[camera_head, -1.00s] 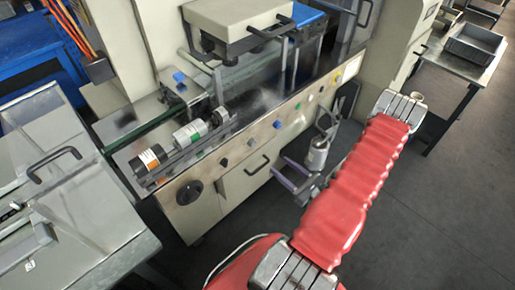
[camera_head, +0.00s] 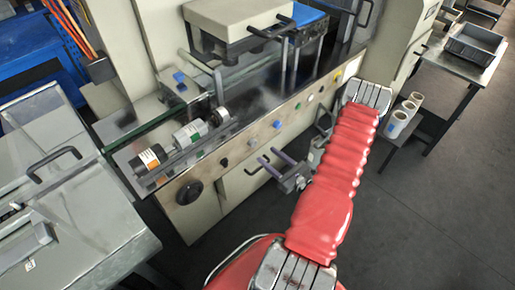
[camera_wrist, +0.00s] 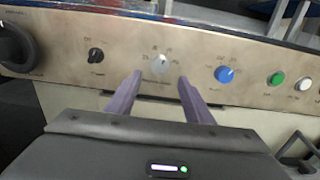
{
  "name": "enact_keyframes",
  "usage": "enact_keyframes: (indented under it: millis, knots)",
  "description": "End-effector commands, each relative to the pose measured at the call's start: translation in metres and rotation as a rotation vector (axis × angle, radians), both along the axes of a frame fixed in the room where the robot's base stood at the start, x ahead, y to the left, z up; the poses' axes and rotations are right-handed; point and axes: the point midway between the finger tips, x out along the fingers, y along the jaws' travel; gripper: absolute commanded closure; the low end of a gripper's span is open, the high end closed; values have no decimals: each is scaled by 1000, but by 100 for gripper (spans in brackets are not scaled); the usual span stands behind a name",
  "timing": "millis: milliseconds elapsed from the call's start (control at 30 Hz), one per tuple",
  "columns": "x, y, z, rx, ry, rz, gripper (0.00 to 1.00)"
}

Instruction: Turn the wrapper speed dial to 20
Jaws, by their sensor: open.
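The front panel of the wrapper carries a row of controls. In the wrist view a grey dial (camera_wrist: 162,62) with a pale pointer sits just beyond and between my fingertips. A black knob (camera_wrist: 96,55) is to its left and a blue dial (camera_wrist: 225,74) to its right, both with printed marks. The labels are too blurred to read, so I cannot tell which is the speed dial. My gripper (camera_wrist: 160,78) is open and empty, its two purple fingers pointing at the panel. In the head view my gripper (camera_head: 269,157) is in front of the panel below the grey dial (camera_head: 251,143).
A black handwheel (camera_head: 189,192) is at the panel's left end. A green button (camera_wrist: 275,78) and a white button (camera_wrist: 304,84) lie right of the blue dial. Film rolls (camera_head: 398,122) stand on a low stand at right. Open floor lies in front.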

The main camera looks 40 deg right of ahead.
Motion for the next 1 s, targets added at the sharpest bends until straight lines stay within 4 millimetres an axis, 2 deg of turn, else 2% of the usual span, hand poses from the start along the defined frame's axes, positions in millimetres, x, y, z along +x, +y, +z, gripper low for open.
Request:
enact_keyframes:
  millis: [500,700,967,1000]
  knots:
    - [60,2,0,-1,-1,2,53]
    - [69,2,0,-1,-1,-1,53]
    - [70,2,0,-1,-1,-1,53]
    - [70,2,0,-1,-1,-1,56]
